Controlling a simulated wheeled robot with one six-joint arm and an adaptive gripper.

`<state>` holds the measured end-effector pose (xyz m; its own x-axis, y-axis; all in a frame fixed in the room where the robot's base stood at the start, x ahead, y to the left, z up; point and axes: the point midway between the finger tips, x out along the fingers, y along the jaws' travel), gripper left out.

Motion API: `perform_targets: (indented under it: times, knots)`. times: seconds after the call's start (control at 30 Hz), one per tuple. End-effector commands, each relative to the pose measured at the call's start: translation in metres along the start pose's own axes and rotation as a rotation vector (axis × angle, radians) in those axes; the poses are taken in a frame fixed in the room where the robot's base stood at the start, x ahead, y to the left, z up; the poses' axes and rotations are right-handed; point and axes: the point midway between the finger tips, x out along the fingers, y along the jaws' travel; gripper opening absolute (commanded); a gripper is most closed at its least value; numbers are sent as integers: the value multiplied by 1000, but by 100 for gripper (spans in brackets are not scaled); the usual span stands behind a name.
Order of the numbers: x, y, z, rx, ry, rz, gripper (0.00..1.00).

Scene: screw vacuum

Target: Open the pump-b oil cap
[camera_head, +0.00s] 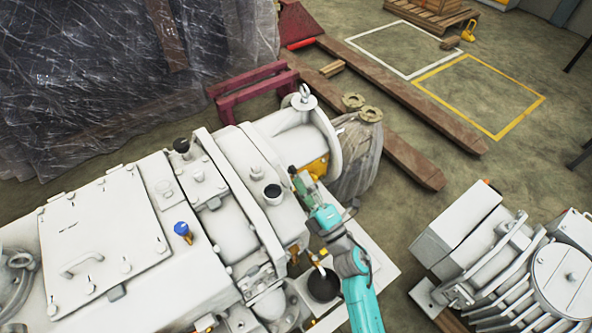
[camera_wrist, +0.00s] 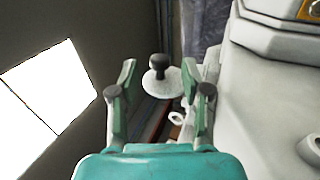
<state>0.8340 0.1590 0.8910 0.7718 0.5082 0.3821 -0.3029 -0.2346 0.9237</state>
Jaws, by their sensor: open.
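A large white pump (camera_head: 225,215) lies across the left and middle of the head view. On its top are a black round fitting (camera_head: 272,192), a black knob (camera_head: 181,146) and a blue-topped fitting (camera_head: 182,228). I cannot tell which is the pump-b oil cap. My gripper (camera_head: 297,175) is beside the pump's right part, just right of the black round fitting. In the wrist view my gripper (camera_wrist: 160,76) is open. A black knob on a pale disc (camera_wrist: 159,64) appears between its fingertips, and I see no contact. The pump body (camera_wrist: 255,110) fills the right side there.
A second white machine (camera_head: 500,260) stands at lower right. Wooden beams (camera_head: 385,110), a maroon stand (camera_head: 250,88) and a plastic-wrapped load (camera_head: 90,80) lie behind. A bright panel (camera_wrist: 48,92) shows at left in the wrist view.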

Motion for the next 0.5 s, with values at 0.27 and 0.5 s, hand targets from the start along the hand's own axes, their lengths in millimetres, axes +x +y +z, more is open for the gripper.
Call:
perform_targets:
  times: [0.27, 0.5]
  knots:
    - [-53, 0, 1, 0, -3, -2, 48]
    - [-74, 0, 0, 0, -1, 0, 48]
